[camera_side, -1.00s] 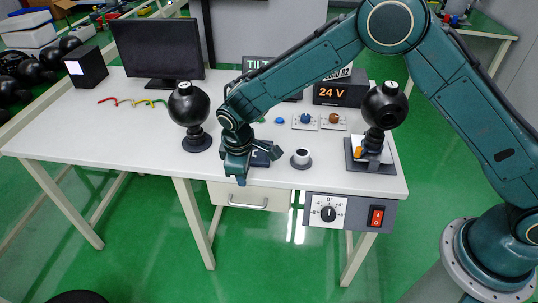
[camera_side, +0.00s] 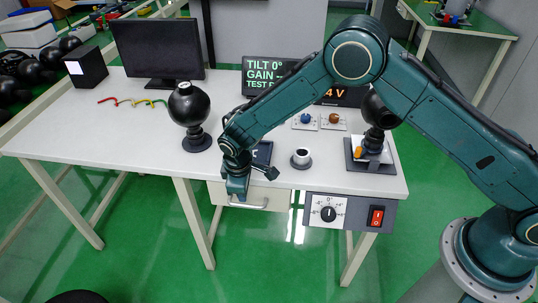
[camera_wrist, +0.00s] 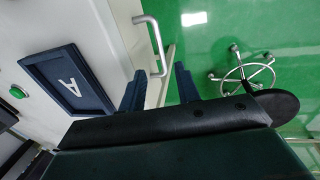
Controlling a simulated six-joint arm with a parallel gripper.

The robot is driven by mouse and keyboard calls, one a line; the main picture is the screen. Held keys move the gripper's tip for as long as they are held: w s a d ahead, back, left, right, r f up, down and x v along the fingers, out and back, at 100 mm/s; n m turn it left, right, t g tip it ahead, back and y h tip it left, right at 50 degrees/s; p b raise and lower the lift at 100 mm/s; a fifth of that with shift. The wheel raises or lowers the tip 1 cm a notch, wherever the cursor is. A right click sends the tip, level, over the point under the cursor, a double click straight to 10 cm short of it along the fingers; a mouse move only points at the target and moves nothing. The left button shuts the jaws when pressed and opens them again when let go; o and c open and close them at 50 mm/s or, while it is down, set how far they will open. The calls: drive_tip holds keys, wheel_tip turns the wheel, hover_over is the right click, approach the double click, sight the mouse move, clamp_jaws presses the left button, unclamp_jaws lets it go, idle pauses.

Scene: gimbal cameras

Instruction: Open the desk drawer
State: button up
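The white desk drawer (camera_side: 276,195) is under the front edge of the desk and looks shut. Its metal bar handle (camera_side: 256,207) is on the drawer front. My gripper (camera_side: 237,194) points down at the left part of the drawer front and hides the handle's left end. In the wrist view my gripper (camera_wrist: 159,86) is open, with its two dark blue fingers apart. The handle (camera_wrist: 153,37) runs down toward the gap between the fingers there. I cannot tell whether either finger touches it.
The white desk (camera_side: 110,127) carries a black ball on a stand (camera_side: 188,104), a small cup (camera_side: 301,157) and another ball stand (camera_side: 380,108). A control panel (camera_side: 350,211) hangs right of the drawer.

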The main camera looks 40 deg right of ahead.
sight(247, 205)
drive_tip(key=shift+w+d+f, duration=0.15)
drive_tip(key=shift+d+f, duration=0.05)
drive_tip(key=shift+f, duration=1.15)
drive_tip(key=shift+w+d+f, duration=0.15)
drive_tip(key=shift+w+f, duration=0.05)
drive_tip(key=shift+f, duration=1.2)
drive_tip(key=shift+w+d+f, duration=0.15)
drive_tip(key=shift+d+f, duration=0.05)
drive_tip(key=shift+f, duration=1.15)
clamp_jaws()
